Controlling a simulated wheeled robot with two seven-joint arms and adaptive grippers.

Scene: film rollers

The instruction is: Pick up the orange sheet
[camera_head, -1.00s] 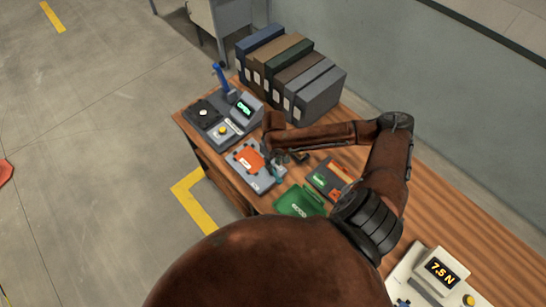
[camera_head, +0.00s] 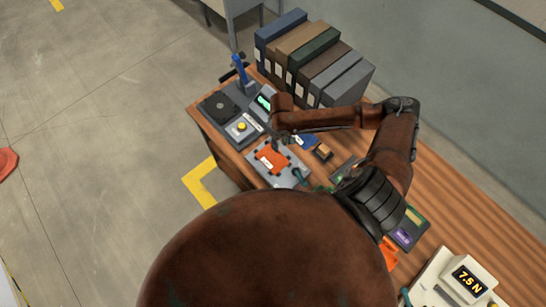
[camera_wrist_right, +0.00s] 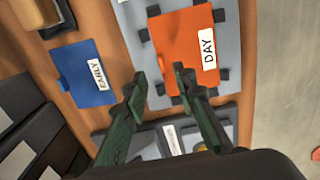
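The orange sheet (camera_head: 272,158) lies flat on a grey plate (camera_head: 291,179) with dark clips around its edges. In the right wrist view the orange sheet (camera_wrist_right: 180,55) fills the upper middle and carries a white label reading DAY. In the head view my right gripper (camera_head: 282,137) is small and dark, by the sheet's far edge. My left gripper is not in view.
A blue sheet labelled EARLY (camera_wrist_right: 85,75) lies beside the plate. A device with a blue lever (camera_head: 240,72) stands left of it, and binders (camera_head: 313,60) line the back. A force display reading 7.5 N (camera_head: 468,280) is at lower right. My body hides the near table.

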